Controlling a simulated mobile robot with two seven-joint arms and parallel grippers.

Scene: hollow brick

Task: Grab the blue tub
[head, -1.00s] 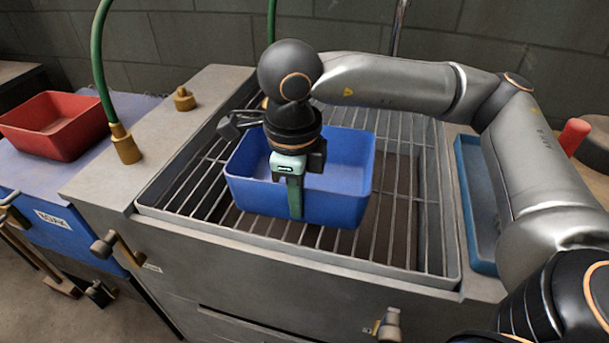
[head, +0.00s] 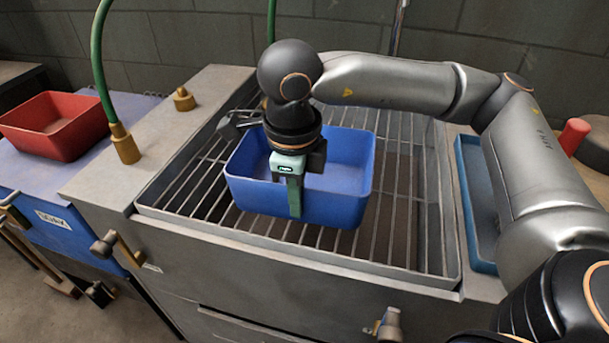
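The blue tub (head: 240,194) stands upright on the wire grate (head: 400,215) of the grey metal sink unit. My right gripper (head: 293,196) points down at the tub's front wall. One green finger lies in front of the wall, close against its outer face. The other finger is hidden behind the gripper body and the wall, so I cannot see whether the fingers are closed on the wall. My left gripper is not in view.
A red tub (head: 58,127) sits on a blue surface at the left. A blue tray (head: 470,190) lies right of the grate. A green hose (head: 97,62) rises from a brass fitting (head: 124,143). Bare grate lies around the blue tub.

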